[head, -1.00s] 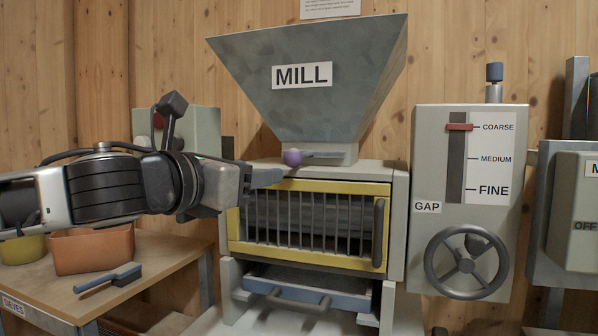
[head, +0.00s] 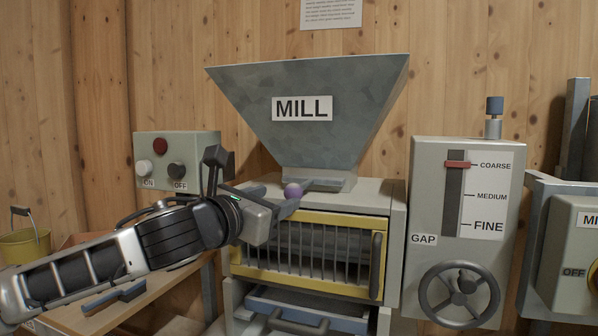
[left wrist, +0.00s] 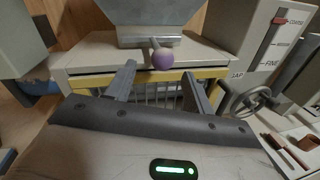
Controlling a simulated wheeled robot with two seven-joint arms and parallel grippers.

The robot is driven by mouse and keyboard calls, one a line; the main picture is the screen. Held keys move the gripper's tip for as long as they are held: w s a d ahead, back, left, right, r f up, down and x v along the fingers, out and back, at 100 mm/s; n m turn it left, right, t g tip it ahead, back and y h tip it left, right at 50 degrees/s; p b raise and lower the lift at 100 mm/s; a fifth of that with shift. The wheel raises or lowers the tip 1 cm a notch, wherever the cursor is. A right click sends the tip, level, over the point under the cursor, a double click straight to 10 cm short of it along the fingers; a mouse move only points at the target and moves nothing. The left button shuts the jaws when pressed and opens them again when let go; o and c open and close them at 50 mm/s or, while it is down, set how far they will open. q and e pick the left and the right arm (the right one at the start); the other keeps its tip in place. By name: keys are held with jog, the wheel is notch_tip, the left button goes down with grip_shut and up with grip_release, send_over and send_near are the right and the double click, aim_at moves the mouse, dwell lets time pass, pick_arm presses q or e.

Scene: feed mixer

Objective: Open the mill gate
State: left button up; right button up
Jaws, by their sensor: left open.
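The mill gate shows as a purple round knob (head: 292,190) on a grey slide at the foot of the mill's hopper (head: 310,110). The slide sits at the hopper's outlet, and I cannot tell how far it is drawn. The knob also shows in the left wrist view (left wrist: 162,59). My left gripper (head: 290,206) is open and empty, just in front of the knob. In the left wrist view its two fingers (left wrist: 159,72) point toward the knob, one on each side of it. The knob seems not gripped. My right gripper is not in view.
A yellow-framed barred guard (head: 305,220) with a dark handle is below the knob. A gap panel (head: 440,190) with a handwheel (head: 460,290) stands to the right. An ON/OFF box (head: 150,150) is on the left, above a wooden table (head: 110,318).

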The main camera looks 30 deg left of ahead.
aim_at(299, 190)
pick_arm(q)
jog(key=w+p, duration=0.2)
jog(key=w, duration=0.6)
jog(key=shift+w, duration=0.35)
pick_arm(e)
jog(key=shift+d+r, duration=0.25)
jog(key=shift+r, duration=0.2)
